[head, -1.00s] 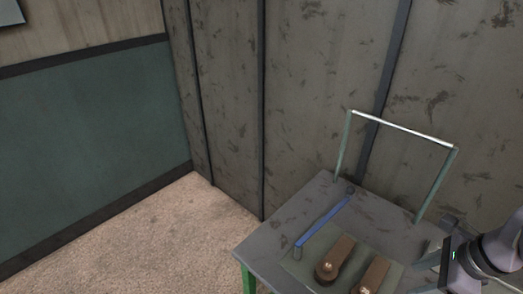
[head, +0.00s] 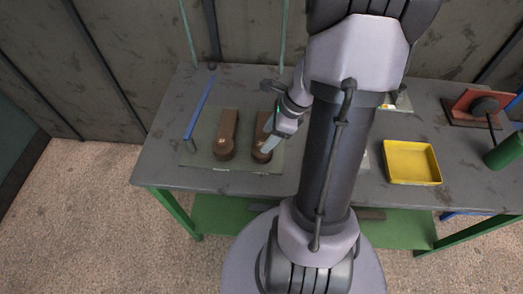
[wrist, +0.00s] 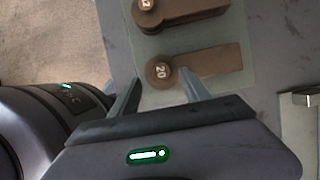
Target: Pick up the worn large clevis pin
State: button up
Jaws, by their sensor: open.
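Two brown pieces with round ends lie side by side on a pale mat (head: 200,160) on the grey table. The right piece (head: 262,152) has a round end marked 20 in the wrist view (wrist: 215,63). The left piece (head: 228,128) is marked 12 in the wrist view (wrist: 195,12). No separate clevis pin stands out, and I cannot tell which piece is the worn large one. My gripper (head: 266,142) is over the right piece. In the wrist view my gripper (wrist: 160,74) is open and empty, its fingertips spread either side of the round end marked 20.
A blue bar (head: 200,103) lies left of the mat. A yellow tray (head: 411,163) sits on the table to the right. Farther right are a red block (head: 478,103) and a green cylinder (head: 505,152). A grey wall stands behind the table.

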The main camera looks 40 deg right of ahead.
aim_at(262, 144)
jog(key=b+x, duration=0.1)
jog(key=x, duration=0.3)
jog(key=shift+d, duration=0.1)
jog(key=shift+r, duration=0.2)
grip_shut()
